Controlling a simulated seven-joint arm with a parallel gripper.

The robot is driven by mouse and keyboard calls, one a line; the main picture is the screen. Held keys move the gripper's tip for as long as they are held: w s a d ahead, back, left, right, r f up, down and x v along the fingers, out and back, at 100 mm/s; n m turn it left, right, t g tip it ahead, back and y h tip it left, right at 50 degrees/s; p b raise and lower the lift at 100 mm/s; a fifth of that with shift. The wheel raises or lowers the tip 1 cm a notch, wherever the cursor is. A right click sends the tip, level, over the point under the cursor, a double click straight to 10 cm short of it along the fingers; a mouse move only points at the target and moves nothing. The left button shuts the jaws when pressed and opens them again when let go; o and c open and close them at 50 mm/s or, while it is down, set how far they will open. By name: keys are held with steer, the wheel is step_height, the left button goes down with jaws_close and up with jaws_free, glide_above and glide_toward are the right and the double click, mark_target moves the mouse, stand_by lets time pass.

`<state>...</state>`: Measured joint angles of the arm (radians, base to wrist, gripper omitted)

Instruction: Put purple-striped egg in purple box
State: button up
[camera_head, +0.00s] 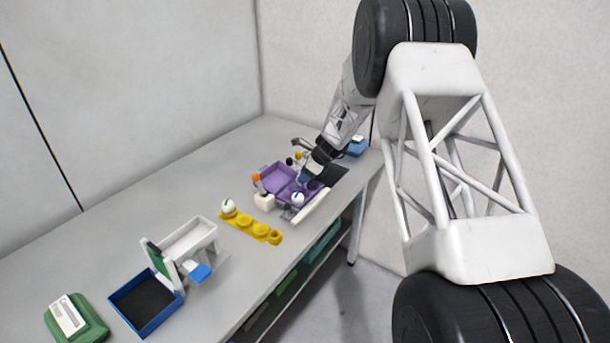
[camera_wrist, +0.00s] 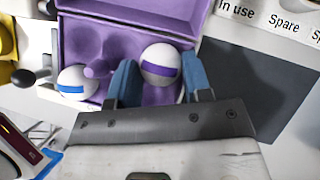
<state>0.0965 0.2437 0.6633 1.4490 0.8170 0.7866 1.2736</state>
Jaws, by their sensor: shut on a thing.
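The purple-striped egg (camera_wrist: 160,58) is white with a purple band and sits between the blue fingers of my gripper (camera_wrist: 159,78), which is shut on it. It is over or in a right-hand hollow of the purple box (camera_wrist: 74,40); I cannot tell whether it touches the bottom. In the head view my gripper (camera_head: 306,178) is at the purple box (camera_head: 277,181), and the held egg is hidden there. The box's lid stands open. A blue-striped egg (camera_wrist: 76,84) sits in another hollow of the box; it also shows in the head view (camera_head: 297,198).
A yellow tray (camera_head: 258,231) with a green-striped egg (camera_head: 228,206) lies to the left. A white stand (camera_head: 186,241), a blue open tray (camera_head: 143,318) and a green box (camera_head: 88,332) are nearer. A dark mat (camera_wrist: 262,88) with "In use" and "Spare" labels lies beside the purple box.

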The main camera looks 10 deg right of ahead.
steer(key=o, duration=0.7)
steer(key=shift+v, duration=3.85)
steer(key=shift+r, duration=0.1)
steer(key=shift+r, duration=3.45)
